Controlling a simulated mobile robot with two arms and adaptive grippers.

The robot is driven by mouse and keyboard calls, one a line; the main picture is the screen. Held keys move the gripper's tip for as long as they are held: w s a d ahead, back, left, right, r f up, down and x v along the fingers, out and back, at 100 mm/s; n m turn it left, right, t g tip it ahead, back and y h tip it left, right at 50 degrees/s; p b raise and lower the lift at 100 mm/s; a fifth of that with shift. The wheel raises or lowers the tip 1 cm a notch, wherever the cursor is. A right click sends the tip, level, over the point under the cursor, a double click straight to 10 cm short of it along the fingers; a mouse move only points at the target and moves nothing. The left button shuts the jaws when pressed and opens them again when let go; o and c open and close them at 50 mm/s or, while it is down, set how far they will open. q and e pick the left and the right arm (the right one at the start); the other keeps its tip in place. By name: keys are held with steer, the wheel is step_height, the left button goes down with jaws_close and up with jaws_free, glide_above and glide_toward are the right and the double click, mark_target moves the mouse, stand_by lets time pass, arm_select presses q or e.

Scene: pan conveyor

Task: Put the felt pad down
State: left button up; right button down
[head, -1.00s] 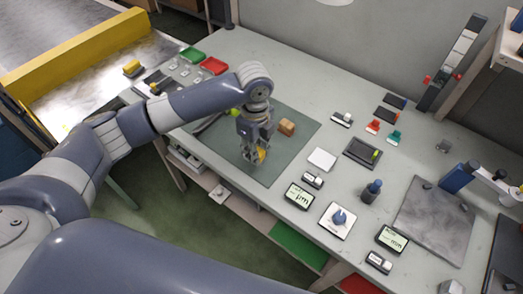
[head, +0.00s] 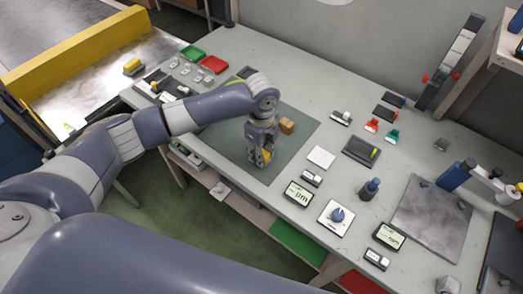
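My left gripper (head: 261,158) points down over the dark green mat (head: 222,147) on the grey bench. A small yellow piece (head: 267,156) shows between its fingers, and they appear shut on it. The fingers hide much of this piece, so I cannot tell for sure that it is the felt pad. The piece is at or just above the mat; contact is unclear. A brown block (head: 287,125) lies on the mat just behind the gripper. My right gripper is not in view.
A white square (head: 321,157) and small displays (head: 298,193) lie right of the mat. A dark blue-topped post (head: 369,189) stands farther right. Red (head: 214,64) and green (head: 192,52) trays are at the back left. The mat's front left is clear.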

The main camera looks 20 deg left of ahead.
arm_select(q)
steer(key=shift+o, duration=0.2)
step_height(320, 180, up, 12)
steer(key=b, duration=0.1)
steer(key=shift+r, duration=0.15)
stand_by(0.4)
stand_by(0.4)
